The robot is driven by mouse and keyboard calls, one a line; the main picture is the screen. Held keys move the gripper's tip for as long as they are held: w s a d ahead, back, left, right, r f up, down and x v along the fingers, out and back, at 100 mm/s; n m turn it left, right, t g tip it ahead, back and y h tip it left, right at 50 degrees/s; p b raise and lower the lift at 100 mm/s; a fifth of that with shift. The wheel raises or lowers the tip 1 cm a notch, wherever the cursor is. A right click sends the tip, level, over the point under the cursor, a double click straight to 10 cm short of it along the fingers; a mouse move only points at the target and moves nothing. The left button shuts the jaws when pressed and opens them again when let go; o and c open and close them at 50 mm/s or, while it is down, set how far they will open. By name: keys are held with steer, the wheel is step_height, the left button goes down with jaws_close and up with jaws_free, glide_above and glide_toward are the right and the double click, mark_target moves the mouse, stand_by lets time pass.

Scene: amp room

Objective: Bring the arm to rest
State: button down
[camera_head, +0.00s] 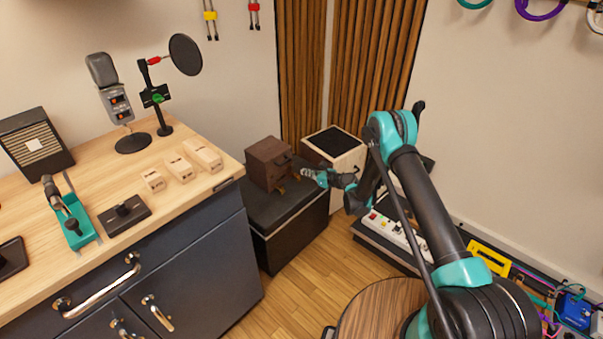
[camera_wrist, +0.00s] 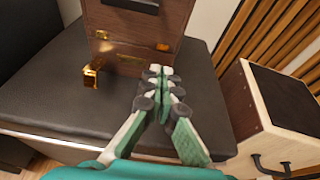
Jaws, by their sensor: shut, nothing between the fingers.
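My teal and black arm reaches out from the lower right in the head view. My gripper (camera_head: 307,174) is shut and empty, just in front of a brown wooden box (camera_head: 268,163) on a black padded bench (camera_head: 292,206). In the wrist view my gripper (camera_wrist: 165,82) has its fingertips together, with nothing between them. I cannot tell whether the fingers touch the box.
A pale cabinet with a black top (camera_head: 335,148) stands right of the bench. The wooden counter (camera_head: 215,190) at left holds a microphone (camera_head: 117,100), small wooden blocks and other gear. A white power strip (camera_head: 398,233) lies right of the bench. Open floor (camera_head: 300,275) lies in front.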

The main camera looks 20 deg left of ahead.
steer(key=shift+v, duration=0.95)
steer(key=shift+w, duration=0.1)
steer(key=w+d+r+n+h, duration=0.1)
steer(key=d+r+n+h, duration=0.2)
steer(key=d+r+n, duration=0.6)
steer(key=s+d+r+n+h, duration=0.1)
steer(key=s+d+r+h, duration=0.15)
steer(key=d+r, duration=0.5)
steer(key=s+d+r+n+h, duration=0.1)
steer(key=s+d+r+n, duration=0.1)
steer(key=s+d+r, duration=0.4)
steer(key=s+d+r+n+h, duration=0.2)
steer(key=s+d+r+n, duration=0.1)
steer(key=s+d, duration=0.4)
steer(key=s+d+r+n+h, duration=0.15)
steer(key=s+d, duration=0.35)
steer(key=d, duration=0.5)
steer(key=s+d+f+n+h, duration=0.1)
steer(key=s+d+n, duration=0.2)
steer(key=s+d, duration=0.3)
steer(key=s+d+f+n+g+h, duration=0.1)
steer(key=s+d, duration=0.5)
steer(key=s, duration=0.6)
steer(key=shift+n+h, duration=0.8)
steer(key=shift+n, duration=0.15)
